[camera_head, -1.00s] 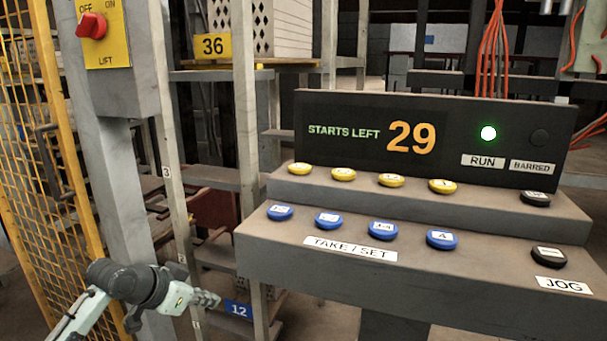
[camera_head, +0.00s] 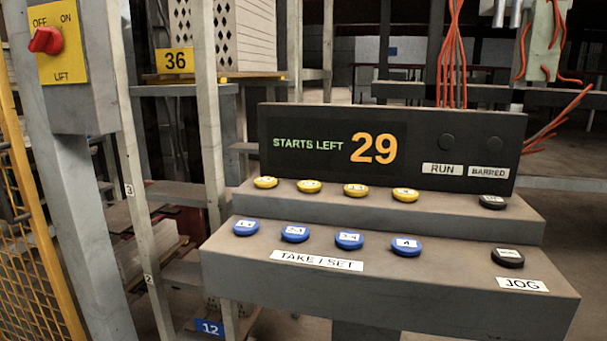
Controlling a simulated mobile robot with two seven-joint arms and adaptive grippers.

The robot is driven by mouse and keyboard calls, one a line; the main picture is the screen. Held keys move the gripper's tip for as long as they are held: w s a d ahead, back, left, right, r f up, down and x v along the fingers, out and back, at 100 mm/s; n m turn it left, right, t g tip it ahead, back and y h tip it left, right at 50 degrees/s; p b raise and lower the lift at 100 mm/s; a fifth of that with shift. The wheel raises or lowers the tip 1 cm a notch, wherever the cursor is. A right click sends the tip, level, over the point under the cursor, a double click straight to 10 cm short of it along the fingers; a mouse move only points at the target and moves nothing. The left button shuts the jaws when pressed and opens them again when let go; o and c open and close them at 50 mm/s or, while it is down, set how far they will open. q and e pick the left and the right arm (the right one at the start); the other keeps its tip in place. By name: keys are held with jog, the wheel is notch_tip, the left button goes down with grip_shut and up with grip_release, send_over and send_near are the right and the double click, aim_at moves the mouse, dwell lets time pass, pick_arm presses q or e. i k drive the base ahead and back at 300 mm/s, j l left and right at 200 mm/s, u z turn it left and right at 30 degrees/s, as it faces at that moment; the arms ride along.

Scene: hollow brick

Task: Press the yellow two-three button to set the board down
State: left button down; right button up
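A row of yellow buttons runs along the upper step of the console (camera_head: 390,278): the first (camera_head: 265,182), second (camera_head: 309,186), third (camera_head: 356,190) and fourth (camera_head: 405,194) from the left. Their labels are too small to read surely, so I cannot confirm which is two-three. The display (camera_head: 330,148) reads STARTS LEFT 29. The RUN lamp (camera_head: 447,142) and the BARRED lamp (camera_head: 502,144) are both dark. Neither of my grippers is in view. No board is clearly identifiable.
Blue buttons (camera_head: 294,233) line the lower step above a TAKE / SET label. Black buttons (camera_head: 492,201) sit at the right, the lower one by JOG. A red LIFT switch (camera_head: 46,40) is on the left post. Yellow mesh fencing (camera_head: 40,230) stands at far left.

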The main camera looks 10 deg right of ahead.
aim_at(306, 187)
jog(key=i+j+u, duration=0.1)
jog(key=u, duration=0.3)
jog(key=i+u, duration=0.25)
jog(key=u, duration=0.2)
jog(key=z, duration=0.4)
jog(key=l+z, duration=0.15)
jog(key=z, duration=0.6)
jog(key=l+z, duration=0.1)
jog(key=z, duration=0.25)
